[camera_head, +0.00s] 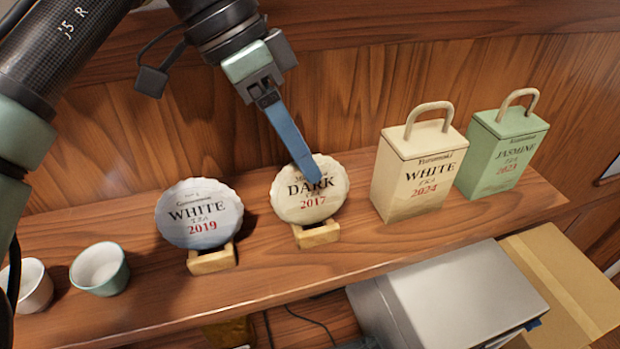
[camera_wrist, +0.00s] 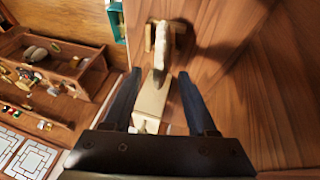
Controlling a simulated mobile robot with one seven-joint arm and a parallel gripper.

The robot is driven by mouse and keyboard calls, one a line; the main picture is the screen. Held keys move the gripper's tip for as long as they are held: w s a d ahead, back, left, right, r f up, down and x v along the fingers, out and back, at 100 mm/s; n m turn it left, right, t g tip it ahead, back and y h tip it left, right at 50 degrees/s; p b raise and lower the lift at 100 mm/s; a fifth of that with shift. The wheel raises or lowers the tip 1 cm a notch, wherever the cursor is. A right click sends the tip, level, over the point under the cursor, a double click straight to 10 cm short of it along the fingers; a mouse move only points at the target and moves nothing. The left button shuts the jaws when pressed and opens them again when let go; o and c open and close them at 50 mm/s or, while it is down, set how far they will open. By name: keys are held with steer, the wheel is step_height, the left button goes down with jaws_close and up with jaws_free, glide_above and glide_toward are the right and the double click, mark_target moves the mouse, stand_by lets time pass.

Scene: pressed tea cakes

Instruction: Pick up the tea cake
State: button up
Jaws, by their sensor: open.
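Two round, pressed tea cakes stand upright on the wooden shelf. The tea cake labelled DARK 2017 (camera_head: 300,205) is cream and leans in a small wooden stand (camera_head: 318,235). The grey-white tea cake labelled WHITE 2019 (camera_head: 190,228) is in its own stand to the left. My gripper (camera_head: 312,178) reaches down from above; its blue finger overlaps the upper right of the DARK cake's face. The other finger is hidden in the head view. In the wrist view my gripper (camera_wrist: 159,76) is open, with a pale, edge-on shape ahead, roughly between the fingers; contact is unclear.
A cream tea box (camera_head: 418,180) labelled WHITE 2024 and a green JASMINE box (camera_head: 502,150) stand to the right of the DARK cake. Two cups, one green (camera_head: 100,270), stand at the left. A wooden wall (camera_head: 340,95) rises close behind the shelf.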

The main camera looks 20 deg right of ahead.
steer(key=shift+s+d+f, duration=0.1)
steer(key=shift+d+f, duration=0.15)
steer(key=shift+f, duration=0.3)
jaws_close()
steer(key=shift+s+r+b, duration=0.1)
steer(key=shift+r+b, duration=0.05)
steer(key=shift+b, duration=0.3)
